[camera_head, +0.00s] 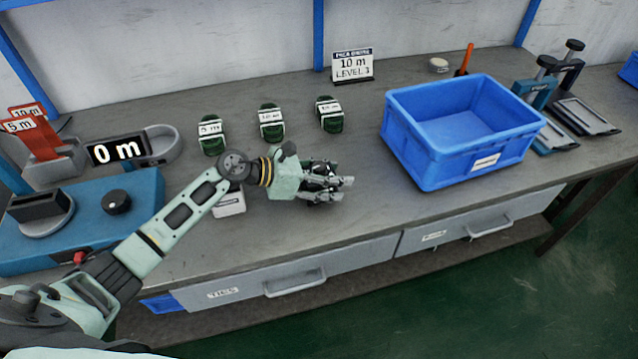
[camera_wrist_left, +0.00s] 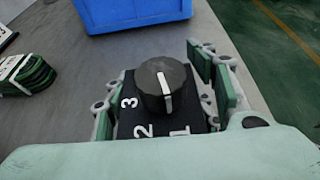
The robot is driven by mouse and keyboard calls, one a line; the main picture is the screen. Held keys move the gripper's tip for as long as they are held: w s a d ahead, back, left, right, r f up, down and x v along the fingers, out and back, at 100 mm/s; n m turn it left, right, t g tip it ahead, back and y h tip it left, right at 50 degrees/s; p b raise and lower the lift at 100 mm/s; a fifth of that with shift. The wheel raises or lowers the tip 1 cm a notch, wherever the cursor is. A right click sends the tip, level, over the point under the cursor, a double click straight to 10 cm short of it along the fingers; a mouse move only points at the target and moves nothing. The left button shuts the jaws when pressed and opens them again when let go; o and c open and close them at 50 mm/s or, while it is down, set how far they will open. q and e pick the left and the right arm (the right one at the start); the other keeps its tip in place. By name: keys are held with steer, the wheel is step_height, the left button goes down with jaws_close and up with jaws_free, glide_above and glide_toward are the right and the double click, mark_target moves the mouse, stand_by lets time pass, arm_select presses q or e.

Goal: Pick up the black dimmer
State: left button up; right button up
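The black dimmer (camera_wrist_left: 160,100) shows in the left wrist view, a dark block with a round knob, a white pointer line and the numbers 1, 2 and 3. My left gripper (camera_wrist_left: 160,95) is around it, with green-padded fingers on both sides. The right pads stand slightly apart from the block; the left pad is very close to it, and contact is unclear. In the head view my left gripper (camera_head: 328,184) is low over the table's front part, and it hides most or all of the dimmer. My right gripper is out of view.
A blue crate (camera_head: 430,165) stands right of the gripper. Several green cable coils (camera_head: 271,122) lie behind it. A white block (camera_head: 229,204) sits under my left arm. A blue machine (camera_head: 135,205) and a 0 m display (camera_head: 117,150) are at left. The table's front edge is close.

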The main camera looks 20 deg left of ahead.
arm_select(q)
steer(key=c, duration=0.6)
steer(key=shift+o, duration=0.2)
